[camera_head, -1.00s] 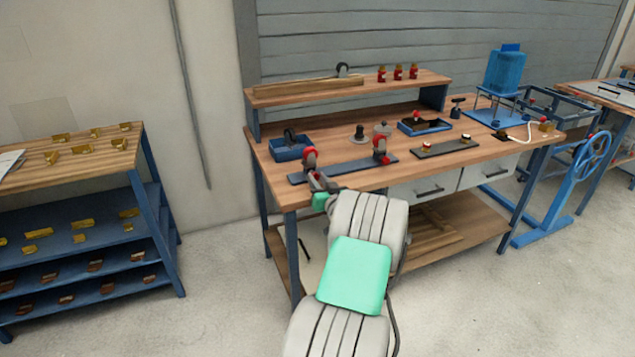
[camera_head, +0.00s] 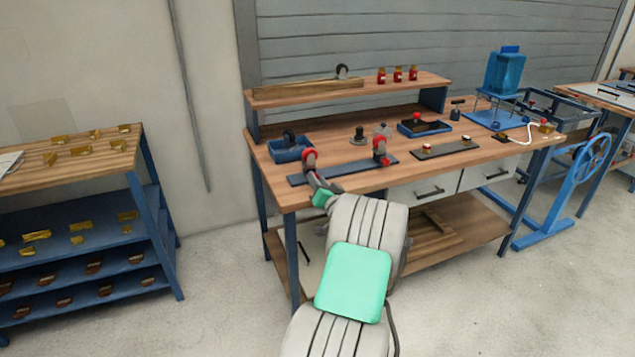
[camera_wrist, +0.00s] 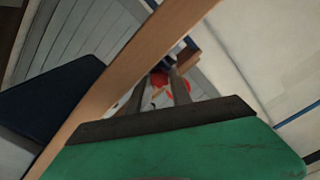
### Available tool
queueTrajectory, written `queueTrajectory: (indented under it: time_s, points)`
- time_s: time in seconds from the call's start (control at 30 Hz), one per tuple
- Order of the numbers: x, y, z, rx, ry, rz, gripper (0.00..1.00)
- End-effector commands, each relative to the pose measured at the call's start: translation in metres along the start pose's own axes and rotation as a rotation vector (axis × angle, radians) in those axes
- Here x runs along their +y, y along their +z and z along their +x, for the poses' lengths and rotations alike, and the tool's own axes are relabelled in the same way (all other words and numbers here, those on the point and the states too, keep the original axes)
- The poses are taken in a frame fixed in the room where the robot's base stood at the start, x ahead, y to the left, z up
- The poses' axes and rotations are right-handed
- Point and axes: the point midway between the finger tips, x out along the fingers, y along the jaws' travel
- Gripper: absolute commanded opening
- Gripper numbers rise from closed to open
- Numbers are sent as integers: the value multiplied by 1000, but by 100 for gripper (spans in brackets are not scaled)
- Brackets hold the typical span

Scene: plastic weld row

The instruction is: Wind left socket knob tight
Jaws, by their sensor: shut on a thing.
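The left socket (camera_head: 309,158), with red parts, stands on the left end of a long dark blue plate (camera_head: 345,170) at the bench's front edge. My gripper (camera_head: 316,178) reaches it from the front and is shut on its knob. In the wrist view my two dark fingers (camera_wrist: 163,88) close around a red part, the knob (camera_wrist: 158,79). The fingers and the socket hide much of the knob, so its turn angle cannot be told. A similar right socket (camera_head: 380,150) with red parts stands at the plate's other end.
A blue tray (camera_head: 291,151) sits behind the left socket, with a dark round piece (camera_head: 358,136) to its right. A raised shelf (camera_head: 350,88) spans the bench's back. Another dark plate (camera_head: 444,149) lies to the right. Floor in front is clear.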

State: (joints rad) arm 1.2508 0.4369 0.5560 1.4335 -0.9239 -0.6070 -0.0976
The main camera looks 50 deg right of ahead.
Motion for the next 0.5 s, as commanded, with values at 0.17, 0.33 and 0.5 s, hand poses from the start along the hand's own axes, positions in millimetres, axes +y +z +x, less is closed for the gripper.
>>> queueTrajectory:
  time_s: [0.17, 0.33, 0.5]
  points:
    - [1, 1, 0, -2, 1, 0, 0]
    - [0, 1, 0, -1, 1, -1, 40]
    - [0, 1, 0, -1, 1, -1, 48]
